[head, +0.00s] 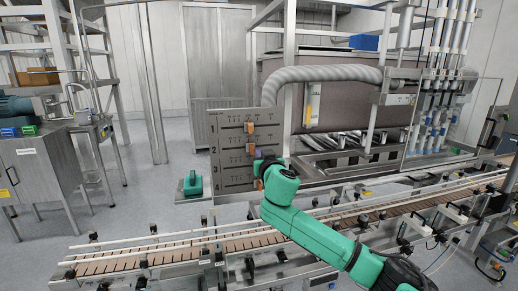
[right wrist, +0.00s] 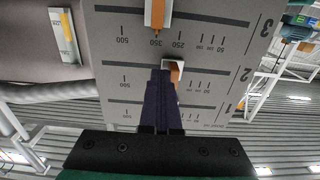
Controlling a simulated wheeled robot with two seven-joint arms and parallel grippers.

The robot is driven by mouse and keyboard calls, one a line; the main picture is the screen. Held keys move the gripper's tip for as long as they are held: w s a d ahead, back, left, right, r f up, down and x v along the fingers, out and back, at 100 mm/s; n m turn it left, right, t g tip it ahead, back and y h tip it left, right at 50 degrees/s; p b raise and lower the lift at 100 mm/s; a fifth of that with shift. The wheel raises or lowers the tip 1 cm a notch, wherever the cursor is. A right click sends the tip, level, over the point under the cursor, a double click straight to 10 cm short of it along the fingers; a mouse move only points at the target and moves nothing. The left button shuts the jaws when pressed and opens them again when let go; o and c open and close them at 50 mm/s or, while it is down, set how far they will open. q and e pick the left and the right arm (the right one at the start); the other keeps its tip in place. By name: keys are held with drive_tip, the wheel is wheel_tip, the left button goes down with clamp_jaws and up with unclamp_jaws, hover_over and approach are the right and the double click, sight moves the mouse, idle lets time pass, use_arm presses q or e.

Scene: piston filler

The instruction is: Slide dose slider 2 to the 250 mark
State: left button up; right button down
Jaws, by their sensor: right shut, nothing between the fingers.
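The grey dose panel (head: 232,160) stands left of centre in the head view, with numbered rows and orange-topped sliders. The right wrist view shows the panel (right wrist: 225,50) upside down, with row 3 at top, row 2 in the middle and row 1 below. Dose slider 2 (right wrist: 175,72) is a pale block with an orange face, partly hidden behind my fingers. It lies around the 250 region; its exact mark is covered. My right gripper (right wrist: 160,78) is shut and empty, its dark fingertips at slider 2's left side; contact is unclear. The right gripper (head: 259,165) also shows at the panel.
Slider 3 (right wrist: 157,14) is close beside the fingertips, near the 350 mark. A conveyor (head: 180,252) runs below the panel. A ribbed hose (head: 320,74) and a hopper (head: 345,95) are to the right.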

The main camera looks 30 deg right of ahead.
drive_tip(key=d+b+v, duration=0.1)
drive_tip(key=b+v, duration=0.3)
drive_tip(key=v, duration=0.4)
drive_tip(key=shift+s+b, duration=0.2)
drive_tip(key=shift+b, duration=0.15)
idle(0.4)
drive_tip(key=shift+d, duration=0.15)
